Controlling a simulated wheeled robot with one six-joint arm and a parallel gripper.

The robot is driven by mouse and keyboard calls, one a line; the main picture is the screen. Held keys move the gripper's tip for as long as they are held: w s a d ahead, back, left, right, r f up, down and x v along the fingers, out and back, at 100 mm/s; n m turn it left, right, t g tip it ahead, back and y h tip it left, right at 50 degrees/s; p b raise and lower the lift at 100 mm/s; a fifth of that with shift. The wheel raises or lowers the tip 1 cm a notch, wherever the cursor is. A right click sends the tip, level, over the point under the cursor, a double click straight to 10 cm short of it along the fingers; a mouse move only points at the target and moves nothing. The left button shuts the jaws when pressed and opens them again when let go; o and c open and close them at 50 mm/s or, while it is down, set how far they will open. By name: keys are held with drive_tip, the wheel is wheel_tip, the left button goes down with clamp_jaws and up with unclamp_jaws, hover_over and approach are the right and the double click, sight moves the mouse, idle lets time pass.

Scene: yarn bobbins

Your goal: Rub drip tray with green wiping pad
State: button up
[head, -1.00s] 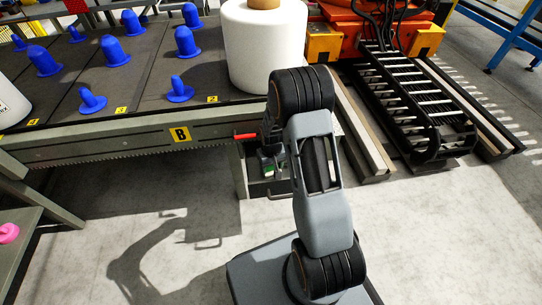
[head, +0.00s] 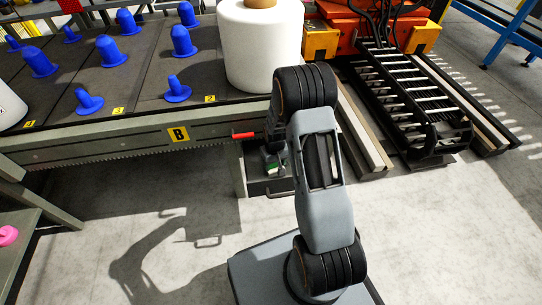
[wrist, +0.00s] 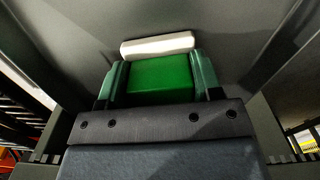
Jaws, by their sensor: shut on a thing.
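My gripper (wrist: 160,82) is shut on the green wiping pad (wrist: 160,75), with one dark green finger on each side of it. A white strip (wrist: 157,44) lies across the pad's far edge. The grey drip tray (wrist: 235,30) fills the background of the wrist view, with its walls at the sides. I cannot tell whether the pad touches it. In the head view, the dark tray (head: 262,189) shows low under the bench end, and my gripper (head: 272,170) is over it, partly hidden by my arm.
The bench (head: 130,137) marked B stands above and left of the tray, with blue bobbin holders (head: 177,90) and a large white yarn bobbin (head: 258,50) on it. A red handle (head: 244,134) sticks out near my wrist. A black slatted track (head: 410,95) lies on the right. The front floor is clear.

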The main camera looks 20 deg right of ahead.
drive_tip(key=shift+w+a, duration=0.1)
drive_tip(key=shift+a, duration=0.35)
drive_tip(key=shift+w+a+r, duration=0.1)
drive_tip(key=shift+a+r, duration=0.1)
drive_tip(key=shift+a, duration=0.05)
wheel_tip(320, 180, up, 3)
drive_tip(key=shift+d+f+p, duration=0.1)
drive_tip(key=shift+f+p, duration=0.1)
drive_tip(key=shift+p, duration=0.75)
drive_tip(key=shift+r+p, duration=2.05)
drive_tip(key=shift+r, duration=0.5)
